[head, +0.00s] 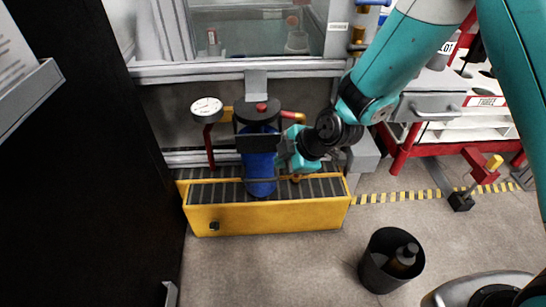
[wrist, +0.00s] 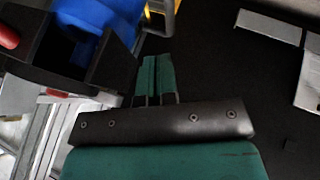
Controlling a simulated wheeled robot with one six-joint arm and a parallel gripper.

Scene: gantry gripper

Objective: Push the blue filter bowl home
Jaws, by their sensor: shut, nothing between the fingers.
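The blue filter bowl (head: 260,172) hangs upright below a dark filter head (head: 258,112) with a red knob, over the yellow trough. A black bracket crosses the bowl's upper part. In the wrist view the blue bowl (wrist: 88,30) shows at the upper left, partly hidden by the black bracket (wrist: 50,52). My gripper (wrist: 157,62) is shut, its two green fingers side by side with nothing between them. They appear just to the right of the bracket in that view. In the head view my gripper (head: 284,150) is close to the bowl's right side. I cannot tell whether it touches.
A pressure gauge (head: 207,108) on a red pipe stands left of the filter. The yellow trough (head: 265,218) with a slatted top lies below. A dark bin (head: 375,275) holding a bottle stands on the floor at front right. A red-framed rack (head: 400,165) is at right.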

